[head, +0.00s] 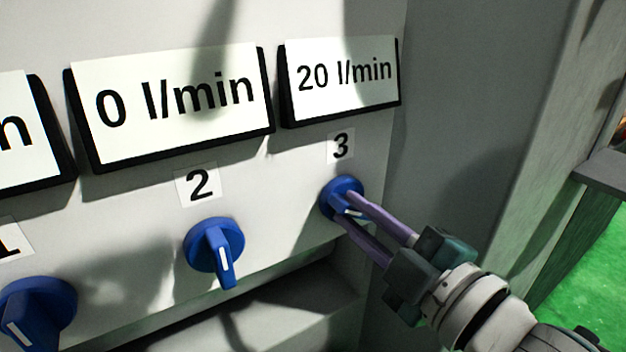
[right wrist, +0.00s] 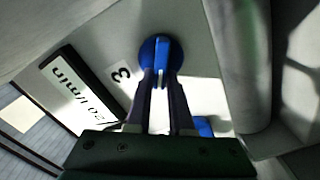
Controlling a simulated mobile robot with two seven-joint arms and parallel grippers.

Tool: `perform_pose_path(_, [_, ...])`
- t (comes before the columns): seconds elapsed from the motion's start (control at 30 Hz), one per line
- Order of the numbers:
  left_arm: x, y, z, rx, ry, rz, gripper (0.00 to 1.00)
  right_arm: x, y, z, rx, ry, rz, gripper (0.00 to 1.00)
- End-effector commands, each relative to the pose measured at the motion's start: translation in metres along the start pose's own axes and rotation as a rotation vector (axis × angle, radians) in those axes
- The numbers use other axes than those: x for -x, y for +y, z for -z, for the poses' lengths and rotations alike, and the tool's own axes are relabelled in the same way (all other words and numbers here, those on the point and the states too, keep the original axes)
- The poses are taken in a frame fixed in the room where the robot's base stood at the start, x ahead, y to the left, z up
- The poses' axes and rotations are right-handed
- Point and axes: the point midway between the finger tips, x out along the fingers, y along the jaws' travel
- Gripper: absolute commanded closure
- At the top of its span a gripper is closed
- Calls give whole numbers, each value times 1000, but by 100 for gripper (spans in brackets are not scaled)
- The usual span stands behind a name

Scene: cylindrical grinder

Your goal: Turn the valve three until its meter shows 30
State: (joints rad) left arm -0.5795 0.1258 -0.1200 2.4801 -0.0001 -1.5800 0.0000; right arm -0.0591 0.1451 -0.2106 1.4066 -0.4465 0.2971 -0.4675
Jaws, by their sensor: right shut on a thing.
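Valve three (head: 341,196) is a blue round knob with a raised grip and a white mark, under the label "3" at the right of the panel. Its meter (head: 344,78) reads 20 l/min. My right gripper (head: 349,212) is shut on the grip of valve three, one purple finger on either side. The right wrist view shows the same knob (right wrist: 154,54) between the fingertips (right wrist: 160,76), with the label "3" and the meter (right wrist: 82,95) to its left. The fingers cover part of the knob. My left gripper is not in view.
Valve two (head: 214,250) is left of valve three, under a meter (head: 170,103) reading 0 l/min. Valve one (head: 38,312) is at the lower left, its meter cut off. A grey wall (head: 470,120) stands close to the right. A ledge (head: 260,305) runs below the panel.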

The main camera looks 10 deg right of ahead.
Motion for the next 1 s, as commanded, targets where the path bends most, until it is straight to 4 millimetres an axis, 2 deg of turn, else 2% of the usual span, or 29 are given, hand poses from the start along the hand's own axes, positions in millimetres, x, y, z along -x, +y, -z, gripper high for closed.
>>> perform_pose_path(0.5, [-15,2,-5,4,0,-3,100,0,-8,-2,448,-1,0,100])
perform_pose_path(0.73, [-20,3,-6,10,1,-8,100,0,-9,-3,573,-1,-1,100])
perform_pose_path(1.0, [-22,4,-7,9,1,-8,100,0,-9,-3,640,0,-1,100])
